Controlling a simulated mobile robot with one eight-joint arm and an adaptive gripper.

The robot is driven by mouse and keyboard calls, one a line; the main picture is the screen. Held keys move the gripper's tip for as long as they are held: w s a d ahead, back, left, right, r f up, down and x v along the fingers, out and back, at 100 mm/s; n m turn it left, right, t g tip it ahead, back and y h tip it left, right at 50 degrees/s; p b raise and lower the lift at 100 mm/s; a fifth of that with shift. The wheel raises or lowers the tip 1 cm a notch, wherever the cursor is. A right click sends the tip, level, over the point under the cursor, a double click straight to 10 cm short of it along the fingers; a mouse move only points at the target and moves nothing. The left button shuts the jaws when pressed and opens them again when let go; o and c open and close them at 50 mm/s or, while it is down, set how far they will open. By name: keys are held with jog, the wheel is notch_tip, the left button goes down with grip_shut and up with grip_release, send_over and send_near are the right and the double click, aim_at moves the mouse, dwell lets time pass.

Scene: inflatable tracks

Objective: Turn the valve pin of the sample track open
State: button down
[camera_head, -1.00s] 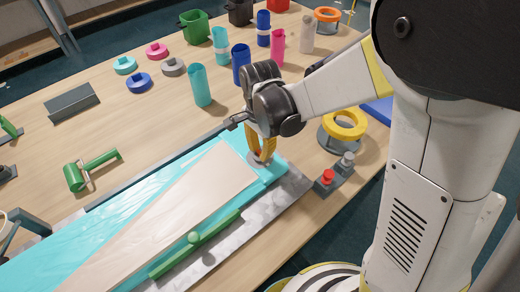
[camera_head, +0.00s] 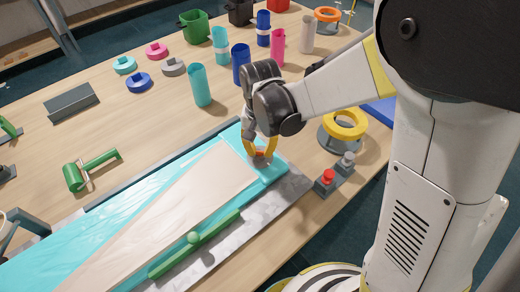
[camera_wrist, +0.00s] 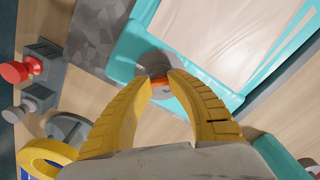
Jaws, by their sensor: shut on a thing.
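The sample track (camera_head: 215,180) is a turquoise sheet with a pale beige panel, lying along the front of the table; its end also shows in the wrist view (camera_wrist: 127,50). The valve pin (camera_wrist: 159,80) is a small orange piece on a grey round base near the corner of that end. My gripper (camera_wrist: 160,78) points down over this corner, its yellow fingers shut on the valve pin from both sides. In the head view my gripper (camera_head: 260,153) partly hides the pin.
A red knob (camera_head: 327,177) and a grey knob (camera_head: 347,159) stand on a block right of the track. A yellow ring stand (camera_head: 345,124) is behind them. A green bar (camera_head: 194,240) lies along the track's front. Upright tubes (camera_head: 200,86) stand behind my gripper.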

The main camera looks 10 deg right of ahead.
aim_at(260, 152)
jog(key=n, duration=0.4)
jog(key=shift+n, duration=2.6)
jog(key=c, duration=1.2)
grip_release()
jog(key=shift+r, duration=0.1)
notch_tip(260, 152, up, 12)
jog(key=shift+f, duration=0.1)
